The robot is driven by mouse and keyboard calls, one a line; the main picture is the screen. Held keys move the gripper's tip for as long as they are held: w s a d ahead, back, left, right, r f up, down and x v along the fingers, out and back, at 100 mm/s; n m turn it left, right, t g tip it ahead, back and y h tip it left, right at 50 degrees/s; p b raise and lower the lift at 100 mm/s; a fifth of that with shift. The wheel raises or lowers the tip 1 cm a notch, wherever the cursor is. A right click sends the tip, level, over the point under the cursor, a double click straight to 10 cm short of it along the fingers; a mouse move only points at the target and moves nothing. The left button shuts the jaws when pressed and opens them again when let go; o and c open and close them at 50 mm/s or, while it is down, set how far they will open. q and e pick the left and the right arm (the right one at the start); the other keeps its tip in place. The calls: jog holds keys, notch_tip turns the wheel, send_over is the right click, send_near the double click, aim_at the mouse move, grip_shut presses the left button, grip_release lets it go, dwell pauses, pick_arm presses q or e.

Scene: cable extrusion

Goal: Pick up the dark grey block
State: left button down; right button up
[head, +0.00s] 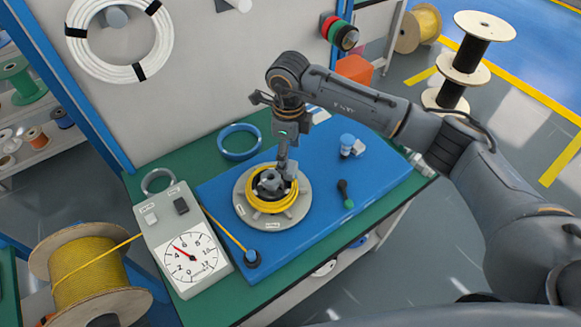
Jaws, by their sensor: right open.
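My left gripper is not in view.
The coil lies on a round grey plate (246,213) on a blue mat (305,233). A blue ring (238,142), a blue-topped part (347,144) and a green-ended tool (346,196) lie around it. Yellow cable runs from a wooden spool (65,235) to the gauge box.

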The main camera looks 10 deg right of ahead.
aim_at(292, 167)
jog(key=shift+s+f+p, duration=0.1)
jog(key=shift+f+p, duration=0.25)
jog(key=shift+f, duration=0.2)
jog(key=f+p, duration=0.1)
jog(key=f, duration=0.2)
jog(key=shift+s+d+f+p, duration=0.15)
jog(key=shift+d+f+p, duration=0.15)
jog(key=shift+d+p, duration=0.1)
jog(key=shift+a+f, duration=0.1)
jog(key=shift+f, duration=0.35)
jog(key=c, duration=1.4)
jog(key=shift+o, duration=0.2)
jog(key=shift+r+b, duration=0.5)
notch_tip(292, 167, up, 2)
jog(key=shift+r+b, duration=0.1)
jog(key=shift+b, duration=0.55)
jog(key=s+r+b, duration=0.4)
jog(key=s+r, duration=0.5)
jog(key=s, duration=0.5)
jog(key=shift+d+r, duration=0.4)
jog(key=shift+d, duration=0.05)
